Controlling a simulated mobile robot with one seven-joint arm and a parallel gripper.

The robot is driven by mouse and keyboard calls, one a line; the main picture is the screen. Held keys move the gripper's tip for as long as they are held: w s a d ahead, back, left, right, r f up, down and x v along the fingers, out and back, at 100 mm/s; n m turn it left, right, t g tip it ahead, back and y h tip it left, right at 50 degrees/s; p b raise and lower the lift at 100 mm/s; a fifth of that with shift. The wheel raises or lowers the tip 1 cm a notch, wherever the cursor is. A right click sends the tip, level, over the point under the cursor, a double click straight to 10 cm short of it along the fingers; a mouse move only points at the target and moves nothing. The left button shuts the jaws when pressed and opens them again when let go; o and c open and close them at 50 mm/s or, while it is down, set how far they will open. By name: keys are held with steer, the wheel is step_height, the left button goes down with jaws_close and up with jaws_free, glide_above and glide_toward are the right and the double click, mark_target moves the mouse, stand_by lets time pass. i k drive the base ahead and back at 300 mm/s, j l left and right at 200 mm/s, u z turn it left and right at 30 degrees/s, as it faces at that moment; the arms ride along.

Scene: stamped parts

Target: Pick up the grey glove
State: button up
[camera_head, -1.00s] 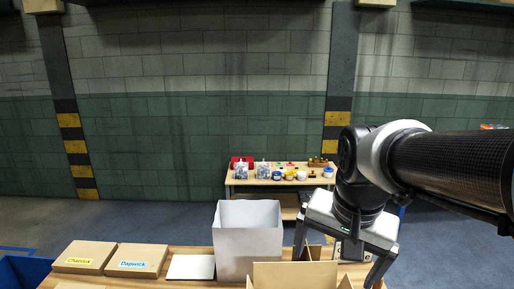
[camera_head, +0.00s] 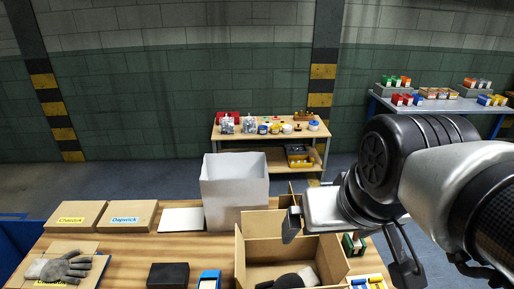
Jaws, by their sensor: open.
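The grey glove (camera_head: 66,267) lies on a cardboard box (camera_head: 48,251) at the front left of the wooden table; it has a pale cuff and dark grey fingers pointing right. My gripper (camera_head: 348,248) is open, its two fingers wide apart, at the right of the picture above the right side of an open cardboard carton. It is far to the right of the glove and touches nothing that I can make out.
The open carton (camera_head: 259,253) holds dark and light items, cut off below. A tall white bin (camera_head: 234,190) stands behind it. A black block (camera_head: 168,276) and a blue item (camera_head: 209,279) lie between glove and carton. Boxes labelled Chanluk (camera_head: 72,216) and Dapwick (camera_head: 127,215) sit behind the glove.

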mark_target(47, 271)
steer(key=k+j+u, duration=0.1)
steer(key=u, duration=0.3)
steer(key=k+j+u, duration=0.2)
steer(key=u, duration=0.15)
steer(key=k+j+u, duration=0.15)
steer(key=u, duration=0.25)
steer(key=j+u, duration=0.35)
steer(key=i+j+z, duration=0.3)
steer(key=i+j, duration=0.15)
steer(key=i+j+z, duration=0.1)
steer(key=j, duration=0.35)
steer(key=i+j+z, duration=0.3)
steer(key=j, duration=0.4)
steer(key=i+j+z, duration=0.3)
steer(key=j, duration=0.45)
steer(key=i+j+z, duration=0.1)
steer(key=j, duration=0.35)
steer(key=i, duration=0.1)
